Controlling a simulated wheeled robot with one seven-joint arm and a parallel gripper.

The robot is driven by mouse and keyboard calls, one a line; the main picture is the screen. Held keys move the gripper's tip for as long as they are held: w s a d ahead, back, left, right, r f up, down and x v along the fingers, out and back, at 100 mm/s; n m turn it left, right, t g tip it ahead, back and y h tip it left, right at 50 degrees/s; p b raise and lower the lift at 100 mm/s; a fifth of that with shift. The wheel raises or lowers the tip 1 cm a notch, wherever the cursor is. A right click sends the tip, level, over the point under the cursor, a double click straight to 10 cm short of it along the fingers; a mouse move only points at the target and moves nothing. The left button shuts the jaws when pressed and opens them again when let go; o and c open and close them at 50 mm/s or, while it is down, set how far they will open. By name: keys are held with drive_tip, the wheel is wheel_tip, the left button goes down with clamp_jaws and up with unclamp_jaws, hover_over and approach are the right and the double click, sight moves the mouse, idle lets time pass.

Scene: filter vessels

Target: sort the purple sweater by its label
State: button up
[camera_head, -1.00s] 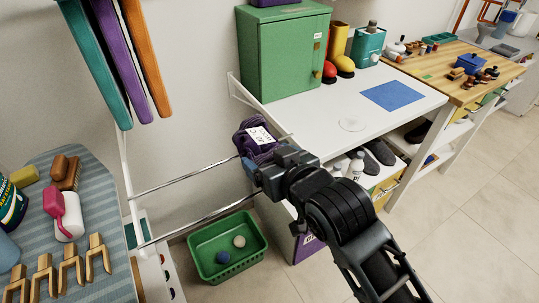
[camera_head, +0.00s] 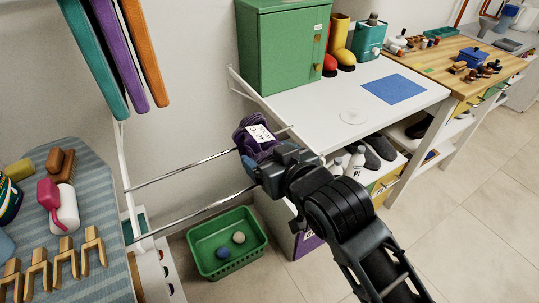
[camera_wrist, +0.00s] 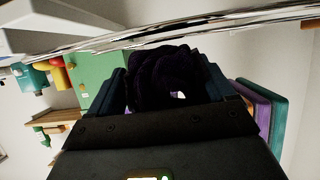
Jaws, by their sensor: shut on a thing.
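The purple sweater (camera_head: 243,136) is a bunched, folded bundle with a white label (camera_head: 260,134) facing up; the label's print is too small to read. My gripper (camera_head: 254,154) is shut on the sweater and holds it near the two metal rails, above the green basket's level. In the wrist view the sweater (camera_wrist: 170,75) shows as a dark mass between the fingers, with only a small bright patch on it. How the rails and sweater stand in depth is hard to tell.
A green basket (camera_head: 262,262) with two balls stands on the floor below. Two metal rails (camera_head: 185,173) cross beside the gripper. The white table (camera_head: 300,105) bears a green cabinet (camera_head: 282,50) and a blue mat (camera_head: 394,89). A striped ironing board (camera_head: 95,190) is at left.

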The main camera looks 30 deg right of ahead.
drive_tip(key=shift+f, duration=0.3)
drive_tip(key=o, duration=1.2)
drive_tip(key=shift+o, duration=0.2)
drive_tip(key=shift+s, duration=0.1)
drive_tip(key=s+t+b, duration=0.1)
drive_tip(key=s, duration=3.5)
drive_tip(key=shift+d, duration=0.2)
